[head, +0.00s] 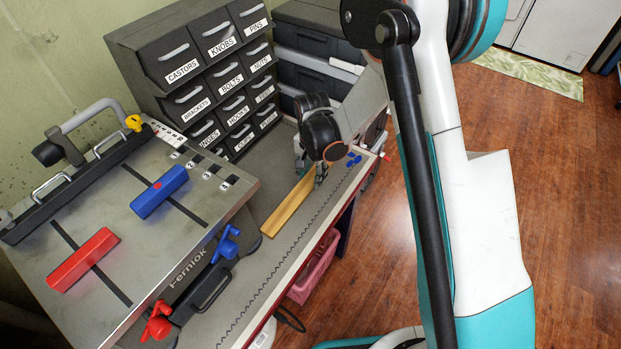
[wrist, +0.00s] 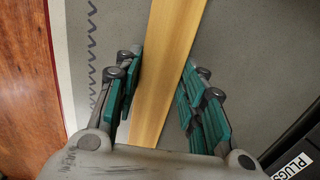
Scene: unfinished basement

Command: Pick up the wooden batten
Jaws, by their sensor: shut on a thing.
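The wooden batten (head: 288,208) is a long, flat, pale yellow strip on the grey bench top, in front of the drawer cabinet in the head view. In the wrist view the batten (wrist: 172,30) runs from the top edge down between the fingers. My gripper (head: 321,174) is at the batten's far end in the head view. In the wrist view my gripper (wrist: 162,82) has its teal finger pads on both sides of the batten and is shut on it. The gripper hides the batten's far end in the head view. I see no clear gap under the batten.
A labelled drawer cabinet (head: 205,80) stands behind the batten. A clamping table (head: 130,230) with a blue block (head: 160,192) and a red block (head: 84,260) stands to the left. Blue pieces (head: 354,160) lie right of the gripper. The bench's front edge is close by.

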